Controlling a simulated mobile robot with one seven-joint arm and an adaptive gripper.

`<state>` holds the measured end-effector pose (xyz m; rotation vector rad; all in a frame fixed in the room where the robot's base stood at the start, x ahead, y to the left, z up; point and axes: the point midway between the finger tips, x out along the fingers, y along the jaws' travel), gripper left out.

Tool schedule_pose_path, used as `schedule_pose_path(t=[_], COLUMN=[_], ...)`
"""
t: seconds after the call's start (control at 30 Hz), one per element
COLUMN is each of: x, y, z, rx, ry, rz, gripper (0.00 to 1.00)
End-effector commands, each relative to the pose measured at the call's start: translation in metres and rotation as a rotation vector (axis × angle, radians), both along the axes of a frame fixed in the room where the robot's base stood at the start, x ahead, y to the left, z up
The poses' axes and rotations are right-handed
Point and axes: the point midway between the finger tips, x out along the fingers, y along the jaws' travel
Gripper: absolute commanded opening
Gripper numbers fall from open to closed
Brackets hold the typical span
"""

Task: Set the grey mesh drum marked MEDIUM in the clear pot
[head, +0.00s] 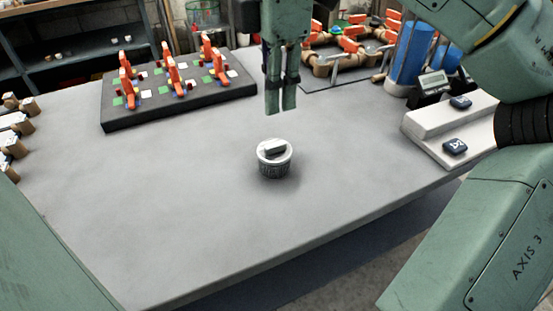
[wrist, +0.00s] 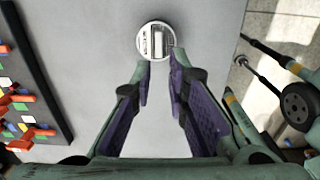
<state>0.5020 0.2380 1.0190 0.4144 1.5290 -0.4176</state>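A small grey mesh drum (head: 274,165) with a pale lid and a raised bar handle stands upright on the grey table. In the wrist view the drum (wrist: 155,40) lies just beyond my fingertips, seen from above. Its lid carries dark lettering too small to read. My gripper (head: 281,112) points down, above and behind the drum in the head view. The wrist view shows its purple-padded fingers (wrist: 160,70) apart with nothing between them. I cannot make out a clear pot in either view.
A dark board (head: 180,90) with orange clips is at the back left. Pipework (head: 345,62) and blue cylinders (head: 411,50) stand at the back right. A white stepped block (head: 435,132) with dark pieces sits at the right edge. The table's front and left middle are clear.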

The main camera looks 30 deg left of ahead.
Motion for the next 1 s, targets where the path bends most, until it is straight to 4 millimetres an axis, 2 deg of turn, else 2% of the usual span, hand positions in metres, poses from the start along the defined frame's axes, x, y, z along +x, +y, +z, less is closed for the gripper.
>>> schedule_pose_path(t=[0.03, 0.1, 0.37, 0.7, 1.0], x=[0.0, 0.0, 0.001, 0.001, 0.001], y=[0.0, 0.0, 0.0, 0.001, 0.002], z=[-0.012, -0.022, -0.044, -0.088, -0.092], rx=[0.001, 0.001, 0.001, 0.0, 0.002], ry=[0.004, 0.003, -0.001, 0.0, 0.0], rz=[0.003, 0.001, -0.002, -0.002, -0.001], gripper=[0.15, 0.15, 0.15, 0.15, 0.14])
